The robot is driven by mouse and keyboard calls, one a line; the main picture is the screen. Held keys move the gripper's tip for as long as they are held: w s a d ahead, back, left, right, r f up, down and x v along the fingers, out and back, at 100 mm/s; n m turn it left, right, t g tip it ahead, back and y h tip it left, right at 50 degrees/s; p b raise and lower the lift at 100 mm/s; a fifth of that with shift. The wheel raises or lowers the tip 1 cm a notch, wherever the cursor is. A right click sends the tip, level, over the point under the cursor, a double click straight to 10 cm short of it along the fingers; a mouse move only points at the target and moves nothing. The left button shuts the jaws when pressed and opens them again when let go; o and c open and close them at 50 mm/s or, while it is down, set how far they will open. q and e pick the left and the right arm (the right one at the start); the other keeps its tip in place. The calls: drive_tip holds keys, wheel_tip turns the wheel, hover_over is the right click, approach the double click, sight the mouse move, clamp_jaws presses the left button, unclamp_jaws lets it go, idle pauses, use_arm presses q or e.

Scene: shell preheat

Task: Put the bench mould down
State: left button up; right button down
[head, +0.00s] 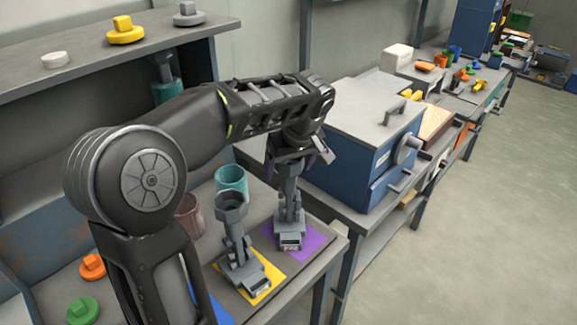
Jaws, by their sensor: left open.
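A grey bench mould (290,225) stands upright on a purple mat (312,243) at the table's right corner. My left gripper (291,165) comes down from above at its top; the jaws are open. The gripper hides the mould's top, and I cannot tell whether they touch. A similar grey mould (237,240) with an open cup-like top stands on the yellow mat (268,268) to the left. My right gripper is not in view.
A teal cup (231,181) and a brown cup (189,214) stand behind the moulds. A blue box with a grey lid (365,115) stands on the bench to the right. A shelf (165,42) runs along the upper left. Floor on the right is clear.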

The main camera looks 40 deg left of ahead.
use_arm(q)
drive_tip(key=shift+r, duration=0.1)
drive_tip(key=shift+r, duration=0.15)
drive_tip(key=v, duration=0.9)
drive_tip(key=p+v, duration=0.2)
drive_tip(key=shift+d+r, duration=0.2)
drive_tip(key=shift+r, duration=0.2)
